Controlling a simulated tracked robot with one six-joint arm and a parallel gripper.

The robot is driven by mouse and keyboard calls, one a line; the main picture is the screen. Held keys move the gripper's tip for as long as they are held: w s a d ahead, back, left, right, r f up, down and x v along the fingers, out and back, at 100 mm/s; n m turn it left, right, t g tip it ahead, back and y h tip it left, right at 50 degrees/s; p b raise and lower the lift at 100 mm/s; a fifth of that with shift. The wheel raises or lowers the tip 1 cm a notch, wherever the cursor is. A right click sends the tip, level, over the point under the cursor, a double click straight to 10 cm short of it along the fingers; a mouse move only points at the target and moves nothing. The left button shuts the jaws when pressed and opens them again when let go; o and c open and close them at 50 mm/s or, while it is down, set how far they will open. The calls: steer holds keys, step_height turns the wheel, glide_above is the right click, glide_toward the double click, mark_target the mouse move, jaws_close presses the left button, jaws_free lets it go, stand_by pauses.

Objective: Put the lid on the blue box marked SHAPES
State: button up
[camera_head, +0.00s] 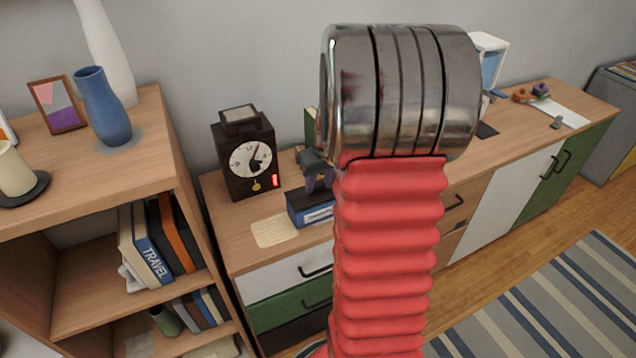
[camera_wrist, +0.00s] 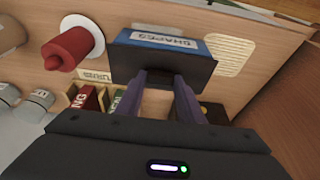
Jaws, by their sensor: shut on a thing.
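The blue box (camera_head: 313,213) marked SHAPES stands on the wooden cabinet top, beside the clock and partly behind my arm. Its blue front and white label show in the wrist view (camera_wrist: 160,41). A dark flat panel, which looks like the lid (camera_wrist: 150,65), lies across the top of the box in the wrist view. My gripper (camera_wrist: 168,78) is shut on this lid, its purple fingers meeting the near part. In the head view my gripper (camera_head: 318,182) is just above the box. I cannot tell whether the lid rests on the rim or hovers slightly.
A dark clock (camera_head: 250,158) stands left of the box. A woven mat (camera_head: 274,230) lies at its front left. In the wrist view a red object (camera_wrist: 68,48) on a white disc and several books (camera_wrist: 88,98) are close by. A bookshelf (camera_head: 165,140) rises at left.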

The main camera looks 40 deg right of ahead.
steer(key=shift+f, duration=0.45)
stand_by(1.0)
steer(key=o, duration=1.6)
steer(key=shift+r, duration=0.1)
steer(key=shift+r, duration=3.45)
steer(key=shift+c, duration=0.7)
jaws_close()
steer(key=shift+f, duration=1.8)
